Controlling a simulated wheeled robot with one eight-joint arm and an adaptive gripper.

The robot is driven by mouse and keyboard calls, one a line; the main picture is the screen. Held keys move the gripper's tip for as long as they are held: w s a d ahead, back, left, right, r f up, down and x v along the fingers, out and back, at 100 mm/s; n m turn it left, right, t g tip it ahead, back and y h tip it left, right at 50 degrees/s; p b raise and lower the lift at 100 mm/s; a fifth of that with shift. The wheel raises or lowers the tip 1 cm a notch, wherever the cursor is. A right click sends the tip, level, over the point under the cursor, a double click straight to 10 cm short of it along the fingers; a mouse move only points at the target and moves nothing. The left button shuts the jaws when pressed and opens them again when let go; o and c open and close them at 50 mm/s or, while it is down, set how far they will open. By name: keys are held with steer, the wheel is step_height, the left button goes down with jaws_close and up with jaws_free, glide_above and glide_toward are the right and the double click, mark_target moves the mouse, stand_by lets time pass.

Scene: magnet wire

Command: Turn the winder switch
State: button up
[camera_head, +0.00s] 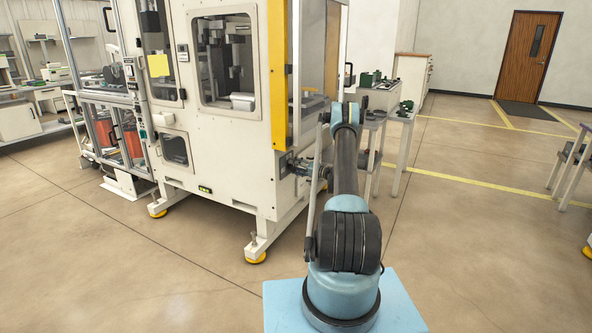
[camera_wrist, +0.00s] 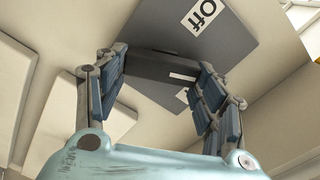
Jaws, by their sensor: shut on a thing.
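The winder switch shows in the wrist view as a dark grey plate (camera_wrist: 240,40) with a white "Off" label (camera_wrist: 205,13) at its top. A dark switch handle (camera_wrist: 150,66) with a small white mark crosses the plate. My gripper (camera_wrist: 161,70) is shut on this handle, with one blue-grey padded finger at each side of it. A second white label is partly hidden behind the right finger. In the head view my arm reaches to the right side of the large white machine (camera_head: 225,140), and the switch cannot be made out there.
Pale machine panels surround the switch plate in the wrist view. In the head view a small table (camera_head: 375,98) with green parts stands behind my arm. The floor (camera_head: 480,240) to the right is mostly clear.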

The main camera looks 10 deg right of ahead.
steer(key=m, duration=0.5)
steer(key=shift+w+f, duration=0.1)
steer(key=shift+f, duration=0.15)
stand_by(0.5)
steer(key=o, duration=1.1)
steer(key=shift+f, duration=0.1)
steer(key=shift+c, duration=0.2)
steer(key=v, duration=1.2)
